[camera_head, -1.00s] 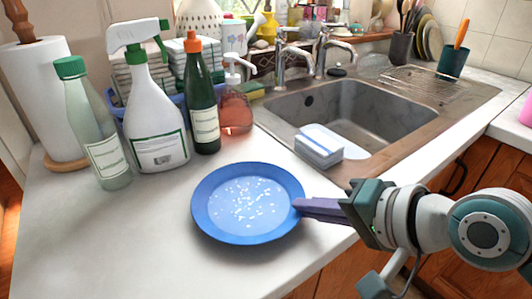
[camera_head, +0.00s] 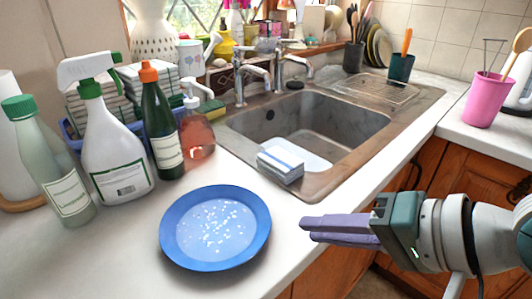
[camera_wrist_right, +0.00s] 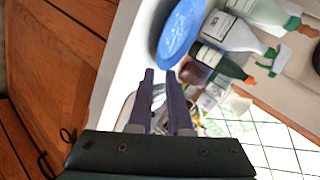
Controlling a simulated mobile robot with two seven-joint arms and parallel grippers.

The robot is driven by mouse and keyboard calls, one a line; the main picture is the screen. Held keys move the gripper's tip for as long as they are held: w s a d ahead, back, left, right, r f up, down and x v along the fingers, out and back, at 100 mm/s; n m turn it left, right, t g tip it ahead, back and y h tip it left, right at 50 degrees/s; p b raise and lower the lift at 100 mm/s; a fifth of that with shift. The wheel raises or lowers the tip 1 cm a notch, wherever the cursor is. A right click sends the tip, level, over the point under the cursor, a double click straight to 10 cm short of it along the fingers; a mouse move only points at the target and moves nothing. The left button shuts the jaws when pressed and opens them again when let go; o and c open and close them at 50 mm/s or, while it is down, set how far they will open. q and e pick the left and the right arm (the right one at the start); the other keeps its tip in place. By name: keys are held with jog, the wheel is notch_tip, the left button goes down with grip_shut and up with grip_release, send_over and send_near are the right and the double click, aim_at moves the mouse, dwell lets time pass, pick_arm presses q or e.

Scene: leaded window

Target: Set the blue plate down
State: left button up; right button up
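The blue plate (camera_head: 215,228), with pale specks in its middle, lies flat on the white counter near the front edge. Its edge also shows in the right wrist view (camera_wrist_right: 180,32), beyond the fingertips. My right gripper (camera_head: 306,229) is to the right of the plate, clear of its rim. In the right wrist view its two purple fingers (camera_wrist_right: 160,76) are apart with nothing held between them. My left gripper is in neither view.
Behind the plate stand a clear bottle (camera_head: 50,165), a white spray bottle (camera_head: 112,145), a dark green bottle (camera_head: 160,125) and a soap pump (camera_head: 196,130). A sponge-like block (camera_head: 281,165) sits by the sink (camera_head: 310,125). Bare counter lies left of the plate.

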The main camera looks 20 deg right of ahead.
jog(key=s+n+g+h, duration=0.5)
jog(key=s+n, duration=0.6)
jog(key=s, duration=0.3)
jog(key=shift+s+r+g, duration=0.2)
jog(key=shift+s+g, duration=0.2)
jog(key=shift+g, duration=0.2)
